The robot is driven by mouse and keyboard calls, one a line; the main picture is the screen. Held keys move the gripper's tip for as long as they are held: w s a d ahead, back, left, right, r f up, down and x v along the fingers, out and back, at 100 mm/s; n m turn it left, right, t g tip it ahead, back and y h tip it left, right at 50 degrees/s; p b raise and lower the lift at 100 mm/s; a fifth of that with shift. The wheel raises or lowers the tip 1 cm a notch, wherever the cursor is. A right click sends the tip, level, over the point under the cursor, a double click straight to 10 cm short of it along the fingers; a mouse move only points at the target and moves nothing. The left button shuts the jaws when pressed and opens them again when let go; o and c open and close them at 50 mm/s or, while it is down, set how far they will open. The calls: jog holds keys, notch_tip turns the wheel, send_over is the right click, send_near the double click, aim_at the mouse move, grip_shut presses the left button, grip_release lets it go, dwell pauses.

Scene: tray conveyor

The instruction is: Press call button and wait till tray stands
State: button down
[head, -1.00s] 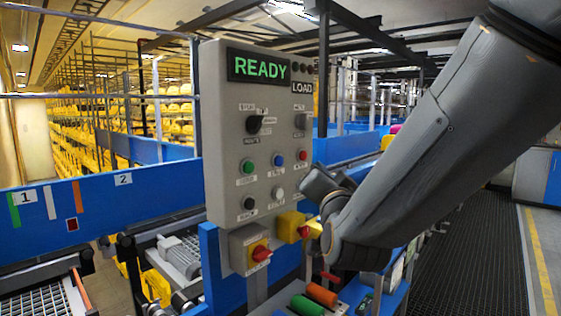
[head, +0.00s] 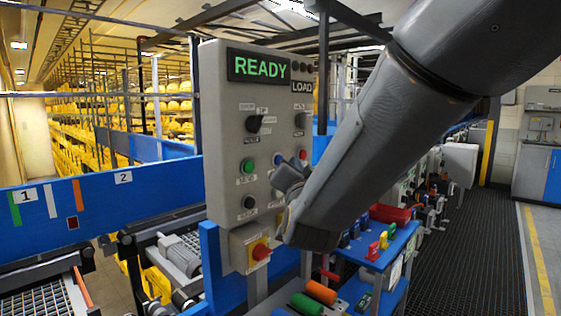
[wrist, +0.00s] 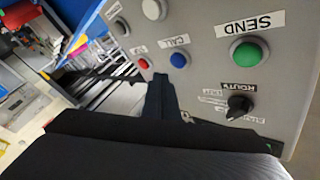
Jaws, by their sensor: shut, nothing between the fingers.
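The blue call button (wrist: 179,60) is on the grey control panel (head: 225,130), with a CALL label beside it in the wrist view. In the head view the button (head: 278,159) shows just above my gripper. My gripper (head: 288,178) is shut and empty, in front of the panel. In the wrist view its dark fingertip (wrist: 160,80) shows close beside the blue button; I cannot tell whether they touch. The panel's display (head: 259,66) reads READY in green. I cannot make out a tray on the conveyors.
A green SEND button (wrist: 246,52), a red button (wrist: 143,63), a white button (wrist: 153,9) and a black ROUTE knob (wrist: 239,104) are close by. A red-and-yellow switch (head: 259,251) sits below the panel. Conveyors (head: 40,300) lie at the lower left. The floor at right is clear.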

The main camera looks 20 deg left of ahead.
jog(key=shift+w+a, duration=0.25)
jog(key=shift+a, duration=0.4)
jog(key=shift+a, duration=0.1)
dwell(1.6)
jog(key=shift+w+a, duration=0.15)
jog(key=shift+a, duration=0.15)
jog(key=shift+w+a+b, duration=0.2)
jog(key=shift+a+b, duration=0.1)
jog(key=shift+a, duration=0.2)
dwell(0.8)
jog(key=shift+d, duration=0.1)
jog(key=shift+s+d, duration=0.35)
jog(key=shift+d, duration=0.45)
